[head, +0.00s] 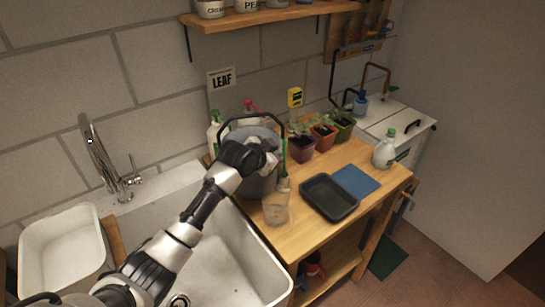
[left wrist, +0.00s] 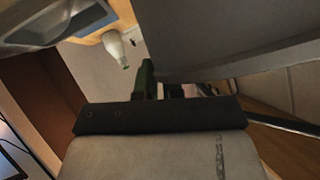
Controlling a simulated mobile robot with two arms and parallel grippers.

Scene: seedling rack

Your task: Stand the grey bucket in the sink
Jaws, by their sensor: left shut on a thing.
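The grey bucket (head: 264,182) is at the left end of the wooden bench, beside the sink's right side. Its dark handle (head: 250,117) arches above it. My left gripper (head: 270,155) is shut on the bucket near its upper part and hides some of it. In the left wrist view the bucket's grey wall (left wrist: 235,50) fills the upper right, against my left gripper (left wrist: 168,84). I cannot tell whether the bucket's base touches the bench. The white sink (head: 270,273) is at the lower middle, partly behind my left arm. My right gripper is not in view.
A clear beaker (head: 276,210), black tray (head: 329,198), blue mat (head: 355,180) and potted seedlings (head: 322,137) are right of the bucket. Spray bottles (head: 215,132) stand behind it. A chrome tap (head: 128,180) and white tub (head: 62,250) are at the left. The sink basin shows free room.

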